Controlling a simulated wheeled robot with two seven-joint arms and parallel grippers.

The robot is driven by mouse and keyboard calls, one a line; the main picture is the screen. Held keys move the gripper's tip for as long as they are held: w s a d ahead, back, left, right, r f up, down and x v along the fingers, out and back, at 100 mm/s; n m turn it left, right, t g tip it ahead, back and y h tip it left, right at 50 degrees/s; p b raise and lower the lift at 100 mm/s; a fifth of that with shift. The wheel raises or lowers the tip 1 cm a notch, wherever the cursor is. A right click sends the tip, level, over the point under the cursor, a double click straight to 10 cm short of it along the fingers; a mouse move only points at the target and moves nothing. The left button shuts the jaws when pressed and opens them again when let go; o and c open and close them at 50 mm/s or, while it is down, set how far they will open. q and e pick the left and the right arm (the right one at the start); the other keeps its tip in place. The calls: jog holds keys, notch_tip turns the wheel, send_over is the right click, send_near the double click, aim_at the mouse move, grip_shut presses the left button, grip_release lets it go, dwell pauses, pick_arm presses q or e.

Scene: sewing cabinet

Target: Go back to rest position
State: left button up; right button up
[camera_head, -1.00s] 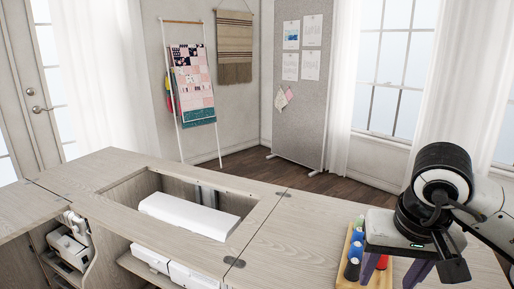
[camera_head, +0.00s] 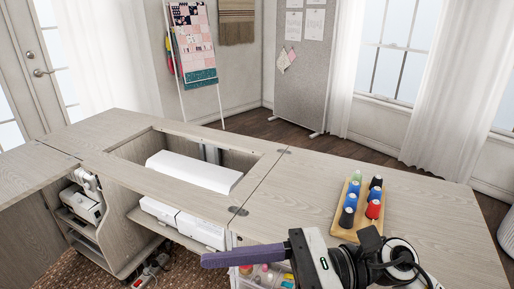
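My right gripper (camera_head: 207,260) is at the bottom centre of the head view, in front of the cabinet's front edge. Its arm comes in from the lower right. One purple finger shows side-on, pointing left; the other finger is hidden, so I cannot tell how far apart they are. Nothing shows at the visible fingertip. My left gripper is out of view. The wooden sewing cabinet (camera_head: 420,215) fills the middle. A wooden thread rack (camera_head: 347,233) with several coloured spools stands on its right top, apart from the gripper.
A long white object (camera_head: 193,172) sits in the cabinet's open well. A clear bin (camera_head: 262,279) is partly hidden behind my gripper. The right tabletop is mostly clear.

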jog(key=w+d+f+m+t+h, duration=0.1)
jog(key=w+d+m+t, duration=0.35)
jog(key=m+t, duration=0.7)
jog(key=w+d+f+m+t, duration=0.1)
jog(key=w+d+m+t, duration=0.35)
jog(key=m, duration=1.15)
jog(key=w+d+f+m+t+h, duration=0.3)
jog(key=d+f+m+h, duration=0.1)
jog(key=f+m+h, duration=0.65)
jog(key=s+d+f+m+g+h, duration=0.2)
jog(key=s+f+m, duration=0.6)
jog(key=f, duration=0.4)
jog(key=s+d+f+m+g+h+p, duration=0.1)
jog(key=s+d+f+m+g, duration=0.3)
jog(key=f, duration=0.8)
jog(key=s+m+g+h, duration=0.1)
jog(key=s+m+g, duration=0.1)
jog(key=s+m, duration=0.2)
jog(key=shift+s+d+f, duration=0.35)
jog(key=shift+s+d, duration=0.05)
jog(key=shift+s, duration=0.2)
jog(key=shift+c, duration=0.2)
